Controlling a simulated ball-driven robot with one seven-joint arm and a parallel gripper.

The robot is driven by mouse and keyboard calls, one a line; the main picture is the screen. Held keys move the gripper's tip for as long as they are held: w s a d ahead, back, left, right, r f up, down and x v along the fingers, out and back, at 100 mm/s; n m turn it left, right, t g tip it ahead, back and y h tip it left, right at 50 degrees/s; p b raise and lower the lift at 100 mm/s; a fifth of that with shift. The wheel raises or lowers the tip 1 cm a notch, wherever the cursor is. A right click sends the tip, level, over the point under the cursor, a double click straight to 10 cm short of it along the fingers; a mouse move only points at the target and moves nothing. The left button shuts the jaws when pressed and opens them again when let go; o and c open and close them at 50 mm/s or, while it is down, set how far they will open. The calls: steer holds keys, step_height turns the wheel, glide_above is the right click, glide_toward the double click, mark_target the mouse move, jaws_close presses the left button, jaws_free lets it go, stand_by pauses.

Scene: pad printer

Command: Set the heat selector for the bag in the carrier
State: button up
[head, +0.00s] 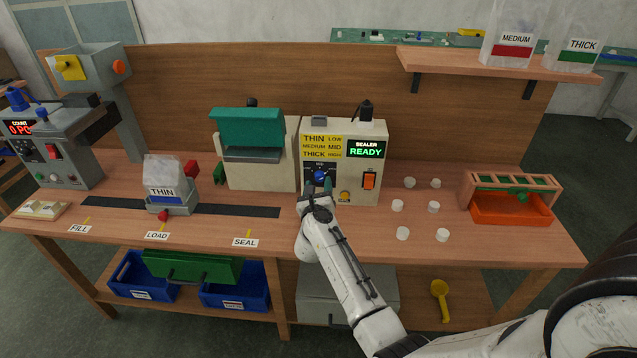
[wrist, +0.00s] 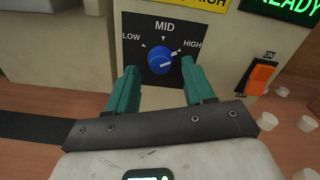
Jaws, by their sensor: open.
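The blue heat selector knob (wrist: 160,60) sits on a black dial plate marked LOW, MID and HIGH. Its pale mark shows on the right side of the knob, on the HIGH side. My gripper (wrist: 157,72) is open, with its teal fingers to the left and right of the knob; contact cannot be told. In the head view the knob (head: 320,176) is partly hidden behind my gripper (head: 319,187). The bag (head: 164,191) labelled THIN, with a blue band, stands in the grey carrier (head: 176,209) at the LOAD mark.
A yellow chart (head: 322,146) on the sealer pairs THIN with LOW, MEDIUM with MID, THICK with HIGH. The sealer display (head: 366,152) reads READY. An orange switch (head: 369,181) is right of the dial. Several white caps (head: 397,205) lie on the bench to the right.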

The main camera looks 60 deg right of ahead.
mark_target(320, 177)
steer(key=shift+x, duration=1.25)
steer(key=shift+c, duration=0.3)
jaws_close()
